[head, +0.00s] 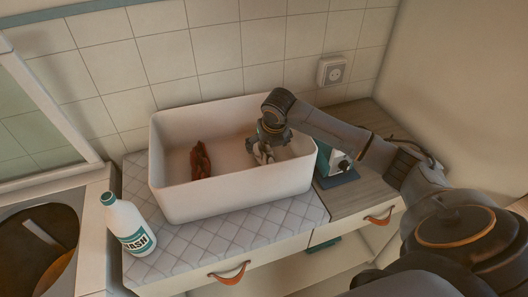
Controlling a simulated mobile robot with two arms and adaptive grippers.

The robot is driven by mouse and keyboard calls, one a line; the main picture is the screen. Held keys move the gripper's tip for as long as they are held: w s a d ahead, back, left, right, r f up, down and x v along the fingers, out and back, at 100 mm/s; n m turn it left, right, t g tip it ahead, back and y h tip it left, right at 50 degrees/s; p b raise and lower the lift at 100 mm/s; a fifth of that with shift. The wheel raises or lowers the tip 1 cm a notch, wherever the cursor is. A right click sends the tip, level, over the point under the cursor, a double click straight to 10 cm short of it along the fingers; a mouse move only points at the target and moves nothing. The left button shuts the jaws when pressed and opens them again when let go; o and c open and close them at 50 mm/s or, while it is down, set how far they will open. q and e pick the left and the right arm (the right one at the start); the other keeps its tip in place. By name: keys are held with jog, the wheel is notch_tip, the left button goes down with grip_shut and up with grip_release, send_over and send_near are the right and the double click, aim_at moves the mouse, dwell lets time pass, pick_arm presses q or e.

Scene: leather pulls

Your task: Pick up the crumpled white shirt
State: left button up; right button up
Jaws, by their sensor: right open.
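The crumpled white shirt (261,154) lies inside the white tub, right of its middle. It looks pale grey-white, and its upper part is partly hidden by my gripper. My right gripper (265,146) reaches down into the tub from the right, with its fingers at the shirt. The gripper is open, and I cannot tell whether the fingers touch the cloth. My left gripper is not in view.
The white tub (240,195) has high walls around the shirt. A reddish-brown crumpled cloth (200,161) lies in its left part. A white wash bottle (128,224) stands in front on the left. A teal and white box (336,168) stands right of the tub.

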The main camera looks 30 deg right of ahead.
aim_at(264, 153)
jog(key=x, duration=0.2)
jog(key=shift+w+f, duration=0.3)
jog(key=p+x, duration=0.1)
jog(key=x, duration=0.3)
jog(key=shift+w+f+p, duration=0.1)
jog(key=shift+w+p, duration=0.15)
jog(key=shift+p, duration=0.15)
jog(key=shift+w+d+f, duration=0.1)
jog(key=shift+f, duration=0.2)
jog(key=shift+c, duration=0.4)
